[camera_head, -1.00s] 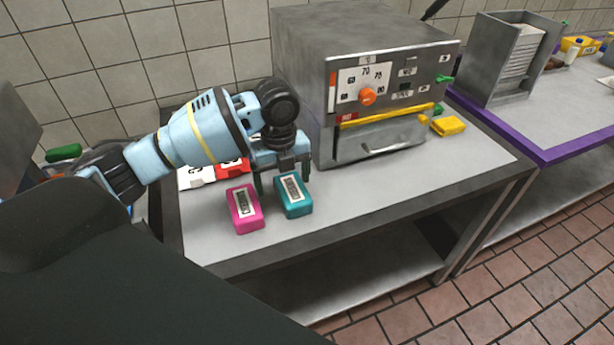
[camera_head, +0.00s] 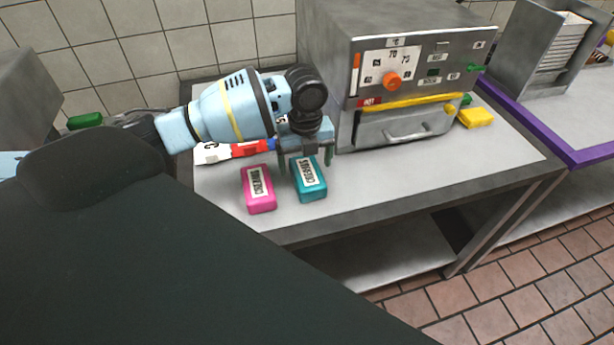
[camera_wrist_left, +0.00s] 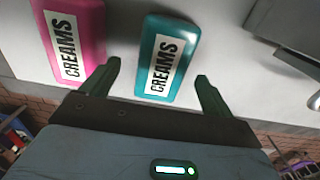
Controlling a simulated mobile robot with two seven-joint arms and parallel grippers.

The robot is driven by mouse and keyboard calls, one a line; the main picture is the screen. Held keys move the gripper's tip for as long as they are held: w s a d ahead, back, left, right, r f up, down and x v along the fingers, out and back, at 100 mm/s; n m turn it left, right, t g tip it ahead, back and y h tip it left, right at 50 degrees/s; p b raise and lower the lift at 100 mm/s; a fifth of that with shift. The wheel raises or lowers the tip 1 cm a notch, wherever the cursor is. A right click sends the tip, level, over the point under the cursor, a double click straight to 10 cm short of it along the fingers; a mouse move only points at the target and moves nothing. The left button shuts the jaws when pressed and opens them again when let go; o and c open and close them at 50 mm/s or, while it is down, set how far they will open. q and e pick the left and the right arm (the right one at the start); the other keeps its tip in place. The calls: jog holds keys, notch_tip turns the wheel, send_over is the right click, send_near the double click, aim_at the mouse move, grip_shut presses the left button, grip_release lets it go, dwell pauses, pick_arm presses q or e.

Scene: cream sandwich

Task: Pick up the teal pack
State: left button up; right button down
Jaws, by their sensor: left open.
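The teal pack (camera_head: 309,190) lies flat on the grey table, to the right of a similar pink pack (camera_head: 258,200). Its white label reads "CREAMS" in the left wrist view (camera_wrist_left: 170,50). My left gripper (camera_head: 305,165) is above the far end of the teal pack, pointing down, with its fingers apart. In the left wrist view the two green fingertips (camera_wrist_left: 158,78) are on either side of the teal pack's near end, with a gap on each side. The left finger is between the two packs. Nothing is held. My right gripper is not in view.
A grey oven (camera_head: 400,75) with an orange knob stands behind and right of the packs. Red and white items (camera_head: 235,151) lie behind my left gripper. A yellow pack (camera_head: 476,117) lies right of the oven. The table front (camera_head: 400,190) is clear.

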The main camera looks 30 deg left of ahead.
aim_at(307, 171)
pick_arm(q)
jog(key=f, duration=0.4)
jog(key=shift+w+d, duration=0.1)
jog(key=shift+d, duration=0.1)
jog(key=shift+c, duration=0.2)
jog(key=c, duration=1)
jog(key=shift+c, duration=0.2)
jog(key=shift+r, duration=0.1)
notch_tip(307, 171, up, 9)
jog(key=shift+r, duration=0.45)
